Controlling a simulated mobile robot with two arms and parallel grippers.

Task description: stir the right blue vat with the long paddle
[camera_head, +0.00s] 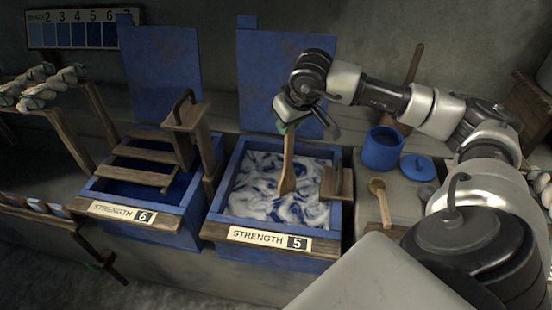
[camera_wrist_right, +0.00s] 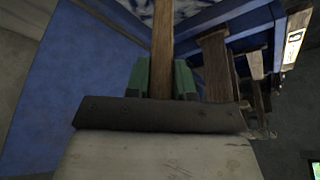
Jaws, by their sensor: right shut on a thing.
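The right blue vat (camera_head: 222,205), labelled "STRENGTH 5", holds blue liquid (camera_head: 262,184) with swirled white foam on it. The long wooden paddle (camera_head: 288,165) stands nearly upright in it, its lower end at the liquid. My right gripper (camera_head: 286,122) is above the vat, shut on the upper part of the paddle. In the right wrist view the paddle shaft (camera_wrist_right: 162,45) runs between the green fingers of this gripper (camera_wrist_right: 161,80). The hidden tip of the paddle lies under the foam or at its surface; I cannot tell how deep. My left gripper is not in view.
The left vat (camera_head: 150,225), labelled "STRENGTH 6", has wooden slats over it. A wooden piece (camera_head: 337,183) sits at the right vat's right rim. A blue pot (camera_head: 382,150), its lid (camera_head: 416,166) and a wooden spoon (camera_head: 380,198) are on the ledge to the right. A shade chart (camera_head: 80,32) hangs behind.

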